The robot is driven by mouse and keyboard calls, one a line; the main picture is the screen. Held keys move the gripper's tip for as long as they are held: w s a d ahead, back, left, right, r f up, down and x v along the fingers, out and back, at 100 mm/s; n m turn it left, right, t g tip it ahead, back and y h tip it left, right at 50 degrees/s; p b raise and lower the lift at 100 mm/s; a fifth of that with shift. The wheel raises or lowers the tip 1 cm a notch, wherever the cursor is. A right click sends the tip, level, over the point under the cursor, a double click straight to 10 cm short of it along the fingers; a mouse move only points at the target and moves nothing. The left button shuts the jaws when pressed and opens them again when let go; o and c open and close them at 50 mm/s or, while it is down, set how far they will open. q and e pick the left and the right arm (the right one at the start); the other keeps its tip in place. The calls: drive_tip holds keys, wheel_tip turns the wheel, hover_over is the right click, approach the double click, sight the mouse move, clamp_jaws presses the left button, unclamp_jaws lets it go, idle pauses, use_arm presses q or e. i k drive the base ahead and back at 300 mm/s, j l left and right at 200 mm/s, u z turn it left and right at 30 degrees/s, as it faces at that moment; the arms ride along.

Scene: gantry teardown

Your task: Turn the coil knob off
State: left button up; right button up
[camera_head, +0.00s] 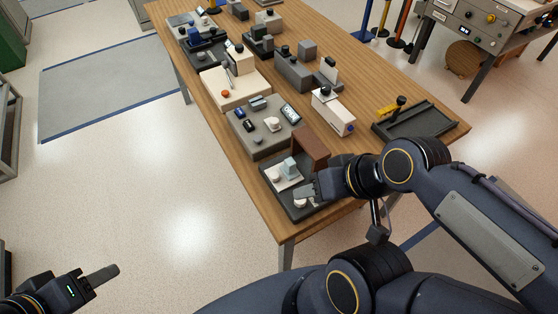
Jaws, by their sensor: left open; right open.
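I cannot tell for sure which knob is the coil knob. A white box device (333,113) with a black top knob and a small blue-purple round part (347,129) on its end stands on the wooden table (366,80). A grey panel (482,22) at the top right carries several small coloured knobs. My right gripper (306,193) is over the dark tray (276,189) at the table's near end, close to its small white blocks; its fingers are small here and look empty. My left gripper (105,274) is open and empty, low over the floor at left.
Several devices crowd the table, including a beige box with an orange button (236,94) and a grey unit (262,130) with small displays. A brown block (310,147) stands behind the dark tray. A black tray (418,124) lies at right.

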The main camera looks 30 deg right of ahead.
sight(300, 203)
drive_tip(key=k+l+z, duration=0.1)
drive_tip(key=z, duration=0.35)
drive_tip(key=l+z, duration=0.25)
drive_tip(key=z, duration=0.15)
